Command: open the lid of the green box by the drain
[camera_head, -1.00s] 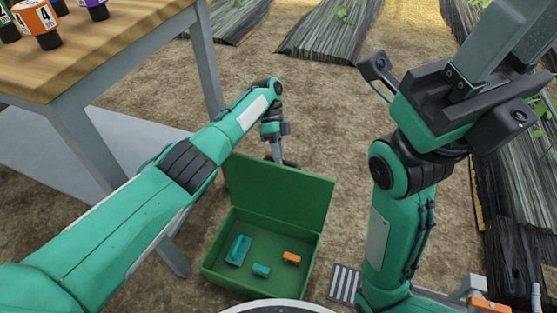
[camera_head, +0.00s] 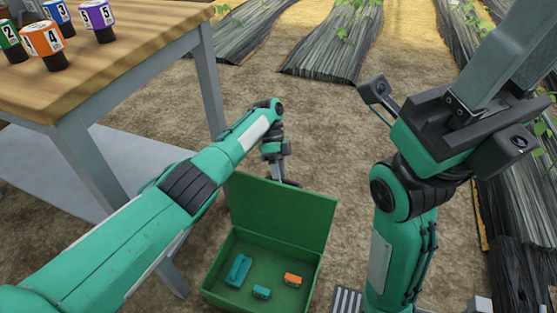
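The green box (camera_head: 212,290) stands on the ground in the lower middle of the view. Its lid (camera_head: 280,212) is open and stands up along the far edge, roughly upright. Two teal pieces and one orange piece lie inside. My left gripper (camera_head: 284,180) points down just behind the lid's top edge. Its tips are partly hidden by the lid, so I cannot tell its opening or whether it touches the lid. My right gripper (camera_head: 500,60) is raised at the upper right, far from the box, its tips apparently beyond the frame.
The drain grate (camera_head: 345,301) lies right of the box, partly cut off. A wooden table (camera_head: 110,65) with several numbered, coloured knob-like objects (camera_head: 43,40) stands at the left. Its legs are close to my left arm. Covered plant beds (camera_head: 335,50) lie beyond; bare soil lies between.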

